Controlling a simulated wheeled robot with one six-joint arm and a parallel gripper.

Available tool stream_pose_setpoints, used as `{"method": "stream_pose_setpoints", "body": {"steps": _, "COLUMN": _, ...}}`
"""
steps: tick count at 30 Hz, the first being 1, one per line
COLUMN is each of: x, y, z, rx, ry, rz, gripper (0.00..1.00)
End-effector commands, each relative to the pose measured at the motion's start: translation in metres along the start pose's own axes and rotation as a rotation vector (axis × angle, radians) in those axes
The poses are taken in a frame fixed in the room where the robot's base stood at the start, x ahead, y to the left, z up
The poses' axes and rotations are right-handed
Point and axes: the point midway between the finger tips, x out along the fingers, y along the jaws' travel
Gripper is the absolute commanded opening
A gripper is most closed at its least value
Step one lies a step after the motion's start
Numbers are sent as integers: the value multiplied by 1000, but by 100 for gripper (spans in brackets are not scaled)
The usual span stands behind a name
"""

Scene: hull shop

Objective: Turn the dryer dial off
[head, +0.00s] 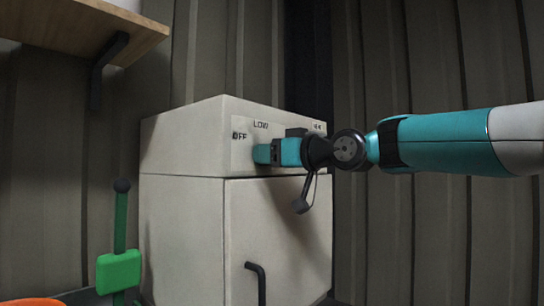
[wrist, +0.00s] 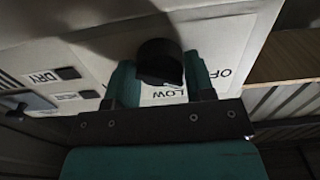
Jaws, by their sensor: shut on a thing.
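The dryer (head: 180,235) is a white cabinet with a door and a black handle (head: 257,282). Its top panel (head: 241,153) carries the words OFF and LOW, with more markings at the right. My gripper (head: 262,154) is at this panel, its arm reaching in from the right, and it hides the dial in the head view. In the wrist view the black dial (wrist: 160,60) sits between my two teal fingers, which are shut on it. LOW and OFF appear upside down beside it. I cannot see which mark the dial points to.
A wooden shelf (head: 85,30) on a black bracket (head: 104,65) juts out at the upper left. A green object with a black-knobbed stem (head: 119,270) stands left of the dryer. Part of something orange (head: 32,302) shows at the bottom left. Ribbed walls stand behind.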

Motion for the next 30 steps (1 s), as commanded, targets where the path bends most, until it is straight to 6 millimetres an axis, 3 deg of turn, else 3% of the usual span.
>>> {"method": "stream_pose_setpoints", "body": {"steps": 3, "x": 0, "y": 0, "z": 0, "rx": -2, "ry": 0, "rz": 1, "gripper": 25}}
{"method": "stream_pose_setpoints", "body": {"steps": 4, "x": 0, "y": 0, "z": 0, "rx": -2, "ry": 0, "rz": 1, "gripper": 51}}
{"method": "stream_pose_setpoints", "body": {"steps": 6, "x": 0, "y": 0, "z": 0, "rx": -2, "ry": 0, "rz": 1, "gripper": 59}}
{"method": "stream_pose_setpoints", "body": {"steps": 17, "x": -8, "y": 1, "z": 1, "rx": 0, "ry": 0, "rz": 2, "gripper": 59}}
{"method": "stream_pose_setpoints", "body": {"steps": 22, "x": -39, "y": 1, "z": 2, "rx": -1, "ry": 2, "rz": 5, "gripper": 59}}
{"method": "stream_pose_setpoints", "body": {"steps": 30, "x": -110, "y": 2, "z": 2, "rx": -2, "ry": 2, "rz": 6, "gripper": 59}}
